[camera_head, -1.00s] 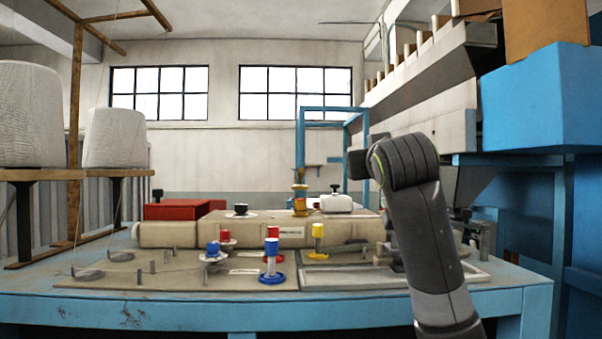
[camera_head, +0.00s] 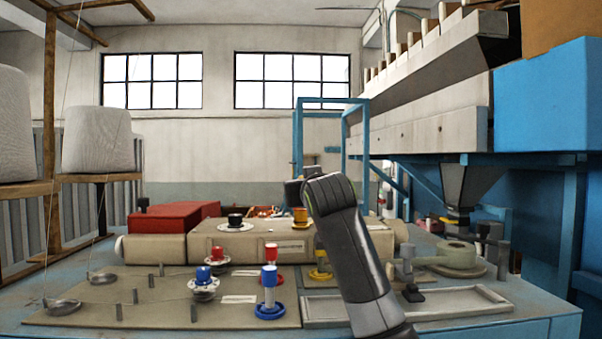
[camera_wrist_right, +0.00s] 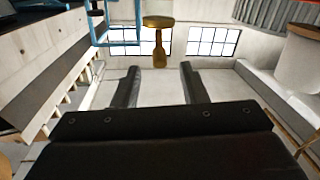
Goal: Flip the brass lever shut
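The brass lever (camera_wrist_right: 158,42) shows in the right wrist view as a narrow brass handle with a round, wide end at the top of the picture. That view looks upside down. My right gripper (camera_wrist_right: 159,67) is open, its two dark fingers apart, with the narrow end of the lever lined up in the gap. I cannot tell how far beyond the fingertips it is. In the head view my right arm reaches over the bench, and a brass-coloured piece (camera_head: 300,215) stands just below its far end, partly hidden. My left gripper is out of view.
The blue bench (camera_head: 530,310) carries a board with blue-capped (camera_head: 269,275) and red-capped pegs and small posts. A beige housing (camera_head: 215,243) and a red box (camera_head: 170,217) lie behind. A grey funnel (camera_head: 465,185) stands at the right.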

